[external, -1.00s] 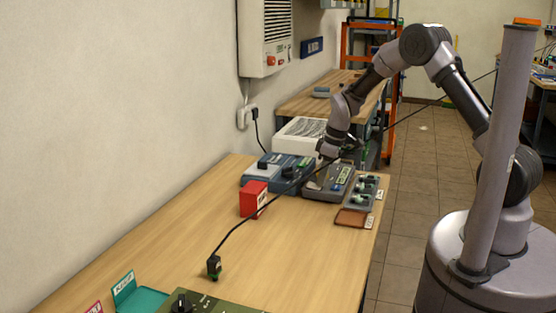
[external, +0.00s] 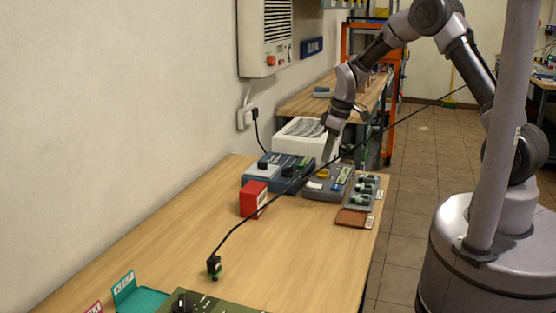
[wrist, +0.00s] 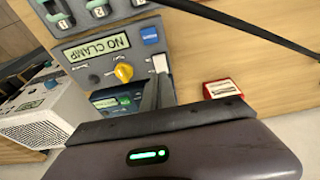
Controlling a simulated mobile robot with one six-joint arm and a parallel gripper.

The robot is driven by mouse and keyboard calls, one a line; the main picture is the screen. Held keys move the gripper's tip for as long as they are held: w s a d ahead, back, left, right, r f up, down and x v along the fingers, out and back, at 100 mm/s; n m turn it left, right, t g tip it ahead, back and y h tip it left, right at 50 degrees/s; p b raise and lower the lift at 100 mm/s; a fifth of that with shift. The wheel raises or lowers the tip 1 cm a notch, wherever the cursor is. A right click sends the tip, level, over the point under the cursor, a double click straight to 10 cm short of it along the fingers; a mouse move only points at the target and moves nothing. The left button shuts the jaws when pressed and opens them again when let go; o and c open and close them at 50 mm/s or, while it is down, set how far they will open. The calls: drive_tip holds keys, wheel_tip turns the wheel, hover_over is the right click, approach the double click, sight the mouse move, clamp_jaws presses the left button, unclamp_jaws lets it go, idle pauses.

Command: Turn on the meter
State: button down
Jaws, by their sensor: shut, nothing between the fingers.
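The grey meter (external: 322,194) stands at the far right of the wooden bench. In the wrist view its body (wrist: 80,72) carries a pale green display (wrist: 97,47) reading "NO CLAMP". A yellow knob (wrist: 124,72), a blue button (wrist: 149,35) and a small white part (wrist: 160,63) are on its face. My gripper (external: 329,160) is shut and empty, pointing down above the meter. In the wrist view the shut fingers (wrist: 157,92) reach toward the white part and hide the face beneath them. They look apart from the meter in the external view.
A blue-grey device (external: 262,178) and a red box (external: 252,199) stand left of the meter. A unit with several green-topped pieces (external: 362,190) and a brown tray (external: 351,217) lie to its right. A black cable (external: 262,206) crosses the scene. The middle bench is clear.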

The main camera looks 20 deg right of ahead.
drive_tip(key=r, duration=0.1)
drive_tip(key=s+d+r+p, duration=0.1)
drive_tip(key=r, duration=0.1)
drive_tip(key=s+d+r, duration=0.1)
drive_tip(key=r, duration=0.1)
idle(0.3)
drive_tip(key=s+d+r+m+t, duration=0.1)
drive_tip(key=s+d+r+m, duration=0.25)
drive_tip(key=s+r, duration=0.5)
drive_tip(key=s+d+r+m+t, duration=0.1)
drive_tip(key=s+d+r+m, duration=0.1)
drive_tip(key=s+m, duration=0.3)
drive_tip(key=s+d+r+m+t+b, duration=0.1)
drive_tip(key=s+m, duration=0.4)
drive_tip(key=s, duration=0.8)
wheel_tip(320, 180, up, 2)
drive_tip(key=shift+s+d+r+t, duration=0.25)
drive_tip(key=shift+s+d+t, duration=0.15)
drive_tip(key=shift+d, duration=0.15)
